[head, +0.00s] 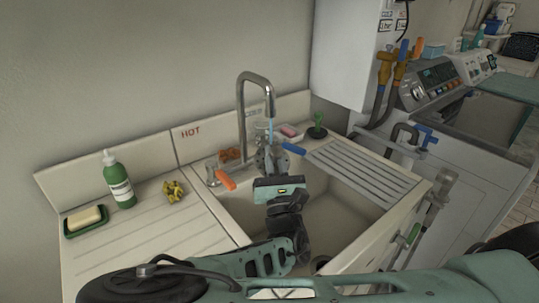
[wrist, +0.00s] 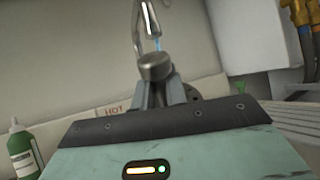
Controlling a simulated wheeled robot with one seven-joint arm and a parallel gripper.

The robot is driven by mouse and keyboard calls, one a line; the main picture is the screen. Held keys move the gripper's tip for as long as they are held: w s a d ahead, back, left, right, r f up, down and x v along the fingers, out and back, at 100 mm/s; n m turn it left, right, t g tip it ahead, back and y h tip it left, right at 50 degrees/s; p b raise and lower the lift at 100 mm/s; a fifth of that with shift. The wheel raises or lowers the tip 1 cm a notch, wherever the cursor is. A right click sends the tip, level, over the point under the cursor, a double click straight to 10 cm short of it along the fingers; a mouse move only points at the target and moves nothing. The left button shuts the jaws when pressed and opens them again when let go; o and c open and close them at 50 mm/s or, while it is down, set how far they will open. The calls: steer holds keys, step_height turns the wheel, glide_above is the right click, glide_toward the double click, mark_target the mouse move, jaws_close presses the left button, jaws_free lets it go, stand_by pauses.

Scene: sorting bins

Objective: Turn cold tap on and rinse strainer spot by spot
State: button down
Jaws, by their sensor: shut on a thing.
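The faucet (head: 243,110) arches over the sink, and a thin blue water stream (head: 271,128) falls from its spout. The stream also shows in the wrist view (wrist: 157,44). My gripper (head: 270,170) is shut on the grey metal strainer (head: 262,157) and holds it under the spout, above the basin. In the wrist view a round metal knob (wrist: 154,66) stands between the fingers, with part of a disc behind them. The cold tap's blue lever (head: 294,148) is right of the strainer. The hot tap's orange lever (head: 226,180) is to the left. The fingers partly hide the strainer.
A green bottle (head: 118,180), a soap dish (head: 86,222) and a yellow crumpled cloth (head: 173,190) are on the left counter. A brown sponge (head: 230,155), pink soap (head: 290,131) and green brush (head: 317,127) stand behind the sink. The ribbed drainboard (head: 365,170) at right is clear.

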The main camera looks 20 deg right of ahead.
steer(key=s, duration=0.6)
steer(key=shift+s+b, duration=0.25)
steer(key=shift+b, duration=0.15)
